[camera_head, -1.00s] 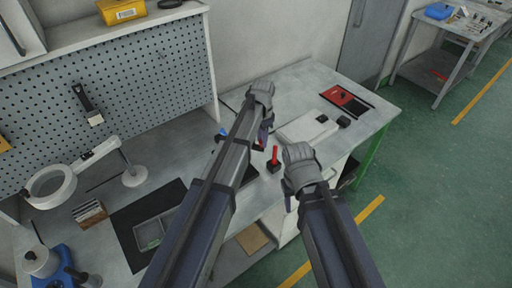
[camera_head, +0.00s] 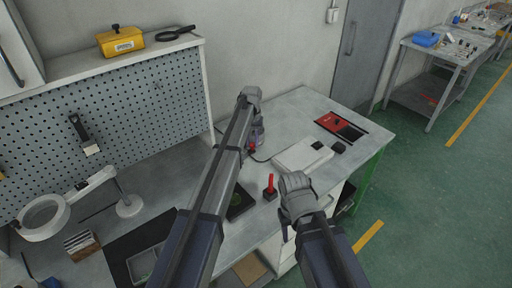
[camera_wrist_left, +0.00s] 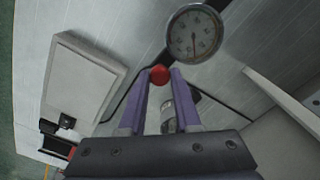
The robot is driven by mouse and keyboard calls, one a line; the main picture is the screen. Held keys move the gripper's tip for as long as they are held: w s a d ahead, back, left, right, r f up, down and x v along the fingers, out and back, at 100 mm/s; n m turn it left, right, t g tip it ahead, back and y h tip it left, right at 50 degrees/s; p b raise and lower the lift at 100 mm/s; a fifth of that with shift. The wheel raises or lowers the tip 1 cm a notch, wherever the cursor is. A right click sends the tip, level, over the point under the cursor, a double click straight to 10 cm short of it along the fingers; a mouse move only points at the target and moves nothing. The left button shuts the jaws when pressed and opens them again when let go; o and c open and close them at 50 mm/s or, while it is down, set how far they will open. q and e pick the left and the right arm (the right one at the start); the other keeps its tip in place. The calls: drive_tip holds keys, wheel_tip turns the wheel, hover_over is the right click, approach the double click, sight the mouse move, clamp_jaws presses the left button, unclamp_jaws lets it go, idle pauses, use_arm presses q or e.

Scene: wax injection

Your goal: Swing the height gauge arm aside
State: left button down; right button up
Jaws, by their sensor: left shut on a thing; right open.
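My left gripper (camera_head: 257,140) is over the back of the bench, in front of the wall. In the left wrist view its two purple fingers (camera_wrist_left: 159,85) are shut on a red ball knob (camera_wrist_left: 159,75). A round dial gauge (camera_wrist_left: 194,33) with a white face is just beyond the fingertips. A grey cylindrical part (camera_wrist_left: 170,115) shows partly between the fingers. The gauge arm is mostly hidden by my gripper and forearm in the head view. My right gripper (camera_head: 297,195) is open and empty near the bench's front edge.
A red handle on a black base (camera_head: 270,187) stands left of my right gripper. A white box (camera_head: 302,154) and a red-and-black case (camera_head: 341,127) lie to the right. A black device (camera_head: 239,204) is beside my left forearm. A magnifier lamp (camera_head: 42,217) is at left.

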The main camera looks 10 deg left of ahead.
use_arm(q)
drive_tip(key=shift+w+a+n, duration=0.7)
drive_tip(key=shift+w+a, duration=0.15)
drive_tip(key=c, duration=0.6)
unclamp_jaws()
wheel_tip(320, 180, up, 8)
drive_tip(key=p, duration=0.7)
drive_tip(key=shift+f+p, duration=0.1)
drive_tip(key=shift+p, duration=0.3)
